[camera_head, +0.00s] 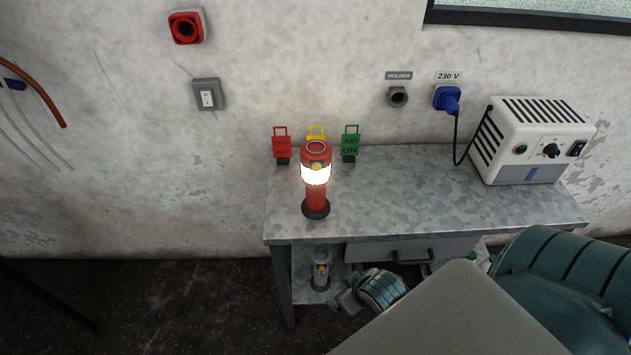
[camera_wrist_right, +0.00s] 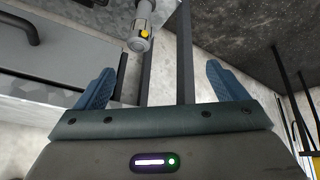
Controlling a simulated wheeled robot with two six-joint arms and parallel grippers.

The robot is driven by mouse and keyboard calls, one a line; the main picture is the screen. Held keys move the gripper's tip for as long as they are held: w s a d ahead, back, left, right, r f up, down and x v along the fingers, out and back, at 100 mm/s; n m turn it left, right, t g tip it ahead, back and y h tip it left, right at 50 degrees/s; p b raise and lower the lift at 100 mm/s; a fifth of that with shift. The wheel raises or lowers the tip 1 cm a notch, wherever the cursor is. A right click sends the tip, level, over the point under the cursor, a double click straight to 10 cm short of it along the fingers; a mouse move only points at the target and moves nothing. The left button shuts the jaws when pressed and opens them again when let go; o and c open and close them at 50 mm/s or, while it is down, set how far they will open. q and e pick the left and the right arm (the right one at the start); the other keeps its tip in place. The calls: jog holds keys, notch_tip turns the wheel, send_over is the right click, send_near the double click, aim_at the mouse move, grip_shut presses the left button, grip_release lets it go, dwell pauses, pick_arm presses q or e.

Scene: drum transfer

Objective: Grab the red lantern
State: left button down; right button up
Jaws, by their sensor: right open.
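The red lantern (camera_head: 316,195) stands upright on the metal table near its front left part, with its white band glowing. A grey lantern (camera_head: 321,272) with a yellow button stands on the shelf below the tabletop; it also shows in the right wrist view (camera_wrist_right: 141,28), beyond the fingers. My right gripper (camera_head: 340,302) is low in front of the table, below the red lantern and close to the grey one. In the right wrist view its two blue fingers (camera_wrist_right: 160,85) are wide apart with nothing between them. The red lantern is not seen there. My left gripper is not in view.
The table (camera_head: 400,205) has a drawer with a dark handle (camera_head: 412,258). Red (camera_head: 282,147), yellow (camera_head: 316,132) and green (camera_head: 350,145) tags stand behind the red lantern. A white power unit (camera_head: 530,140) stands at the right. The tabletop between is clear.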

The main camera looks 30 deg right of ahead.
jog(key=w+d+r+n+t+y, duration=0.1)
jog(key=w+d+r+t+y, duration=0.15)
jog(key=w+r+t, duration=0.6)
jog(key=t+y, duration=0.2)
jog(key=t, duration=0.1)
send_near(326, 184)
jog(key=d+x, duration=0.1)
jog(key=x, duration=0.2)
jog(key=b+x, duration=0.3)
jog(key=b, duration=0.1)
jog(key=b+x, duration=0.2)
jog(key=shift+w+a, duration=0.3)
jog(key=shift+a, duration=0.15)
jog(key=shift+w+a+b, duration=0.1)
jog(key=shift+w+b, duration=0.25)
jog(key=shift+b, duration=0.2)
jog(key=b+x, duration=0.3)
jog(key=shift+w+a+r, duration=0.1)
jog(key=shift+w, duration=0.25)
jog(key=shift+w+a+r, duration=0.1)
jog(key=shift+w+a, duration=0.05)
jog(key=shift+w, duration=0.2)
